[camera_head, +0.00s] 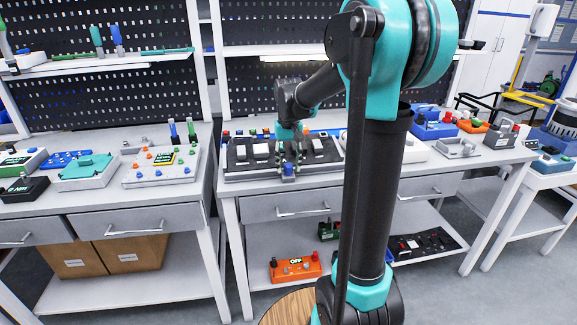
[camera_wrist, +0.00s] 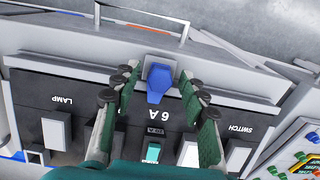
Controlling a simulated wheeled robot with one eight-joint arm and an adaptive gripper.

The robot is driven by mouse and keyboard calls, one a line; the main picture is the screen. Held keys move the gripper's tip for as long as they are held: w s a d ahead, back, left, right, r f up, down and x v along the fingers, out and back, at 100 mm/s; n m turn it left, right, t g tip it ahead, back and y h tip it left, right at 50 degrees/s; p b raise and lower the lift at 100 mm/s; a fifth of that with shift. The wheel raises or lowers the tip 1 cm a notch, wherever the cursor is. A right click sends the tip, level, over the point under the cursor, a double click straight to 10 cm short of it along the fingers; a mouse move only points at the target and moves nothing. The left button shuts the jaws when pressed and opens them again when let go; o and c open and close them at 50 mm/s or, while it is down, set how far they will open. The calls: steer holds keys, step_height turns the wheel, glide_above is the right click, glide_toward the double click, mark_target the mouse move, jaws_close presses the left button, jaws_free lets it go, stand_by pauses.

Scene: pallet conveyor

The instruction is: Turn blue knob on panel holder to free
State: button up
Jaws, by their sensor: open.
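The blue knob (camera_wrist: 159,83) sits at the edge of the dark panel holder (camera_wrist: 85,92), beside an upside-down "6 A" label in the wrist view. In the head view the blue knob (camera_head: 289,169) is at the front edge of the panel holder (camera_head: 240,173) on the middle bench. My gripper (camera_wrist: 158,80) is open, with its green-padded fingers on both sides of the knob and gaps showing between. In the head view my gripper (camera_head: 290,156) is over the panel's front middle, pointing down. Whether the fingertips are level with the knob I cannot tell.
White switches, one a LAMP switch (camera_wrist: 56,130), flank my fingers on the panel. A metal drawer handle (camera_wrist: 140,18) is beyond the bench edge. A grey bracket (camera_head: 456,148) and colored boxes stand to the right. An orange box (camera_head: 296,267) is on the lower shelf.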

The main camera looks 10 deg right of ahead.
steer(key=shift+f, duration=0.25)
jaws_close()
